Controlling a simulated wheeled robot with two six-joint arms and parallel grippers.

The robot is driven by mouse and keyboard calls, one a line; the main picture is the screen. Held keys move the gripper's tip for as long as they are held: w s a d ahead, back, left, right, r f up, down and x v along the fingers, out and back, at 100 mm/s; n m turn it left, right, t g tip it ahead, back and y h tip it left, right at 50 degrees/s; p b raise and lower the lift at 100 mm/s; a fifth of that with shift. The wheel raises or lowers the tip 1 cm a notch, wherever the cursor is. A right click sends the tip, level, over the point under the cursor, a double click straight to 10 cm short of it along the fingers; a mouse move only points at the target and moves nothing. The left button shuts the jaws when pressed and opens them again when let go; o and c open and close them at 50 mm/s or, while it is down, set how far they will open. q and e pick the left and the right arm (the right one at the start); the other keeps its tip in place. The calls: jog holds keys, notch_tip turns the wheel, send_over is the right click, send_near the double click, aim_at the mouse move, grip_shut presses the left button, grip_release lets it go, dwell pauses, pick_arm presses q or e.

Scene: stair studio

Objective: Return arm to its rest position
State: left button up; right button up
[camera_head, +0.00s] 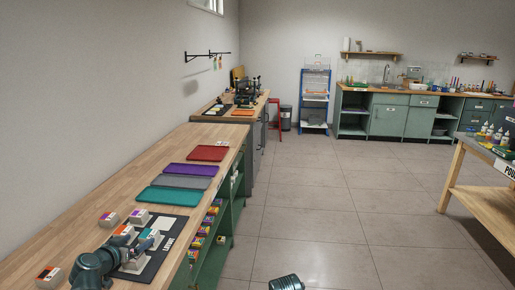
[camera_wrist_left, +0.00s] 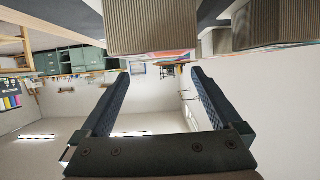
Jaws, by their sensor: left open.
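My left arm (camera_head: 92,267) comes in from the lower left over the long wooden counter. Its gripper (camera_head: 147,246) is low over the black mat (camera_head: 174,237), among small boxes. In the left wrist view the two dark fingers (camera_wrist_left: 160,88) stand wide apart with nothing between them. A large ribbed-sided box (camera_wrist_left: 150,27) is close by at the top of that view, beyond the fingertips. The exact gap between the gripper and the boxes in the head view is hard to tell. My right gripper is not seen.
Small boxes stand around the arm: a purple-topped one (camera_head: 108,219), a white one (camera_head: 140,216) and an orange-topped one (camera_head: 50,274). Teal (camera_head: 165,196), grey (camera_head: 185,181), purple (camera_head: 192,169) and red (camera_head: 207,153) trays lie farther back. The tiled floor (camera_head: 310,210) is clear.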

aim_at(147, 235)
pick_arm(q)
jog(key=b+x, duration=0.1)
jog(key=x, duration=0.5)
jog(key=shift+b, duration=0.4)
jog(key=shift+f, duration=0.2)
jog(key=shift+r, duration=0.25)
jog(key=shift+f, duration=0.1)
jog(key=shift+s, duration=0.1)
